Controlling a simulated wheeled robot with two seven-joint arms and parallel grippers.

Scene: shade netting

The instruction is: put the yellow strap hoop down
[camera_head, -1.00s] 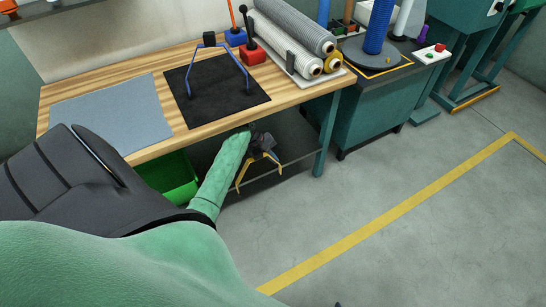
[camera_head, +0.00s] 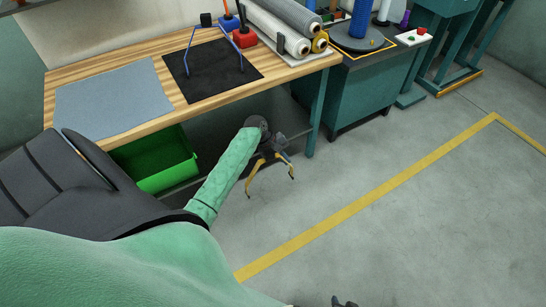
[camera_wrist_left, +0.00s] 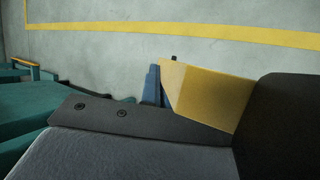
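My left gripper (camera_head: 270,186) hangs in front of the workbench's front edge, over the lower shelf and floor. Its two yellowish fingers are spread apart, with nothing clearly seen between them. The left wrist view shows a broad yellow piece (camera_wrist_left: 207,92) close to the camera, with a narrow blue piece (camera_wrist_left: 152,84) behind it. I cannot make out a separate yellow strap hoop in either view. Dark tips at the bottom edge of the head view may be my right gripper (camera_head: 344,302); its state cannot be seen.
The wooden workbench (camera_head: 120,72) carries a grey-blue mat (camera_head: 115,98), a black mat (camera_head: 205,88) with a blue wire frame (camera_head: 190,55), and several rolls (camera_head: 285,28). A green bin (camera_head: 160,162) is below. The floor to the right, with a yellow line (camera_head: 370,200), is clear.

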